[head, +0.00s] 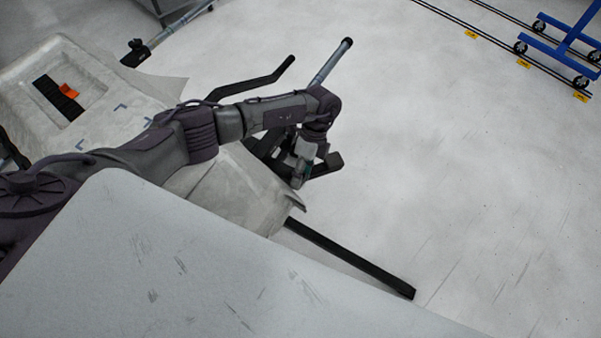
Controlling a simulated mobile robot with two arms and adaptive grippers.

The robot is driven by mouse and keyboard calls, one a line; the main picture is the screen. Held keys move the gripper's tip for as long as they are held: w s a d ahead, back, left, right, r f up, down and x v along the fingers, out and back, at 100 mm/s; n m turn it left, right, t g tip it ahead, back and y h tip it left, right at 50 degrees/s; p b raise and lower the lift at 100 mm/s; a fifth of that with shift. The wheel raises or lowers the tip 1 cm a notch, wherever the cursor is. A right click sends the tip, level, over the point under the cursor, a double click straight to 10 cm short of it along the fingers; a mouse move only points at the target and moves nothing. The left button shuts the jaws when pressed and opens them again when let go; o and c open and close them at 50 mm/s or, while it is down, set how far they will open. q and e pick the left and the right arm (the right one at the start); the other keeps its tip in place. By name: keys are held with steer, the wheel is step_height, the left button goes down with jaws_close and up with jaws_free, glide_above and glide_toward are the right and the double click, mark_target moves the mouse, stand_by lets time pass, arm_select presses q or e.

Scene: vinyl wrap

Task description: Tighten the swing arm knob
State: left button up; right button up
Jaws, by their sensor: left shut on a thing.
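My left arm reaches in from the left and bends down at its wrist. My left gripper (301,172) points down at the black frame parts beside the draped sheet. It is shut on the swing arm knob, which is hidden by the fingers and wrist. A black bar (325,166) shows just right of the gripper. A bent black arm (252,85) and a grey post with a black tip (331,62) stand out behind my forearm. I cannot tell how they join the knob. My right gripper is not in view.
A pale wrapped form (75,62) with a dark slot and an orange piece (68,91) lies at the left. A black leg (350,259) runs along the floor. A blue wheeled rack (560,45) stands at the far right. The floor (450,180) between is clear.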

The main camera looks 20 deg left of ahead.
arm_select(q)
steer(key=shift+w+a+r, duration=0.1)
steer(key=shift+w+r, duration=0.1)
steer(key=shift+w, duration=0.15)
steer(key=o, duration=0.9)
steer(key=shift+o, duration=1.4)
steer(key=shift+f, duration=0.2)
steer(key=shift+s, duration=0.1)
steer(key=v, duration=1.2)
steer(key=shift+w+a, duration=0.25)
